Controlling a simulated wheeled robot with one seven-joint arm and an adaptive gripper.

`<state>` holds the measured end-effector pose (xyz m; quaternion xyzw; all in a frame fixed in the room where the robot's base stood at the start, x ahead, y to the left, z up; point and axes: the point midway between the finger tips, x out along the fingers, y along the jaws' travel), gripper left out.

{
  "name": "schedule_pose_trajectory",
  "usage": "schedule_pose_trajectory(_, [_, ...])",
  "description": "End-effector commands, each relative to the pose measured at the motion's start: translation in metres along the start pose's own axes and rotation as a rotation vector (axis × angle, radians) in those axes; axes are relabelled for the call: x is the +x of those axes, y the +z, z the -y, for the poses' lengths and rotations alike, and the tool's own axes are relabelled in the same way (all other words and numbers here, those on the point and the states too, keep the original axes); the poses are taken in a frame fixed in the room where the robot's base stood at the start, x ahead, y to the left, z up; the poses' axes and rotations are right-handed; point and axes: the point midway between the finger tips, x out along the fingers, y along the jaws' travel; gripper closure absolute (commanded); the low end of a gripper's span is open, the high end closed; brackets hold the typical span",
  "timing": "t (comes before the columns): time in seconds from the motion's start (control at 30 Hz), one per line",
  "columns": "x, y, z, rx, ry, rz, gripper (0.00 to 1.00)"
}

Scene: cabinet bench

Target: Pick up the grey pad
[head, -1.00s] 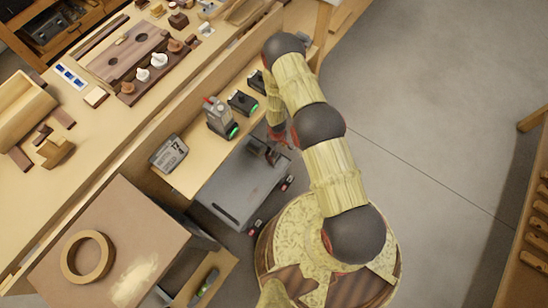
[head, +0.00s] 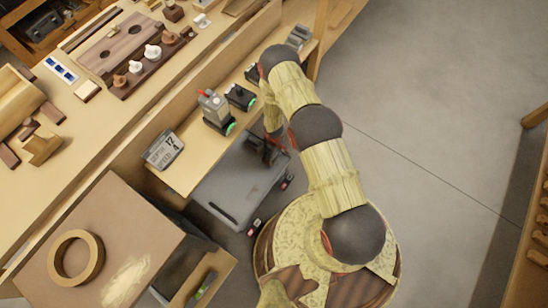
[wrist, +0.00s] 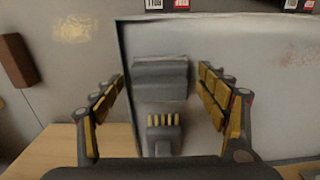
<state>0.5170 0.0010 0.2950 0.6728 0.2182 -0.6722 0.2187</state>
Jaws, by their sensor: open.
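A grey block (wrist: 160,78), stepped in shape, lies between and beyond my fingers in the wrist view; it looks like the grey pad, though I cannot be sure. A smaller grey piece with a row of yellow strips (wrist: 164,132) lies nearer my palm. My gripper (wrist: 160,88) is open, with one yellow-padded finger on each side of the block and no clear contact. In the head view my gripper (head: 270,148) hangs over the far end of a grey case (head: 232,190). There, the arm and fingers hide whatever lies under them.
On the low wooden shelf stand a display (head: 163,150), a grey device with a red tip (head: 214,108) and a black device (head: 239,96). Grey items (head: 299,36) sit at its far end. A cardboard-coloured board with a ring (head: 75,258) is at left.

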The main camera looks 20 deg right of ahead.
Motion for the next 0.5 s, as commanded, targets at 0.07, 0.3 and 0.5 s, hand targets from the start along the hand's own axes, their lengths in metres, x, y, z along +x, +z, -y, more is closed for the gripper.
schedule_pose_trajectory(0.07, [-0.001,0.0001,0.0001,0.0,0.0,0.0,0.26])
schedule_pose_trajectory(0.3, [-0.0009,0.0005,0.0003,0.0,0.0,0.001,0.39])
schedule_pose_trajectory(0.5, [-0.0009,0.0005,0.0003,0.0,-0.001,0.001,0.5])
